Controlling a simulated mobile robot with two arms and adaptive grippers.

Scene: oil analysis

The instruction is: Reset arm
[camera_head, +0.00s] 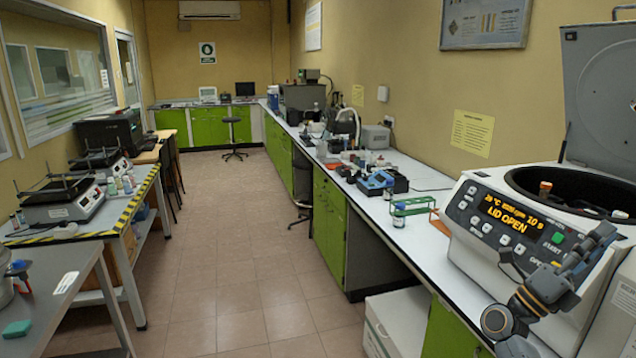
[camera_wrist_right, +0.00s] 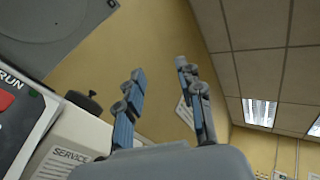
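My right gripper (camera_head: 598,242) is in front of the centrifuge (camera_head: 478,243) at the lower right. The wrist view shows its two blue-grey fingers (camera_wrist_right: 163,95) spread apart with nothing between them. The centrifuge lid (camera_head: 603,95) is raised, and the display (camera_head: 512,218) reads "LID OPEN". An orange-brown capped tube (camera_head: 545,188) stands up in the dark bowl. My right arm covers part of the front panel. My left gripper is in neither view.
A green tube rack (camera_head: 411,206) stands on the white bench left of the centrifuge. Several small instruments stand farther along. A side table (camera_head: 130,212) with yellow-black edging is at left. The tiled floor (camera_head: 238,300) between is clear.

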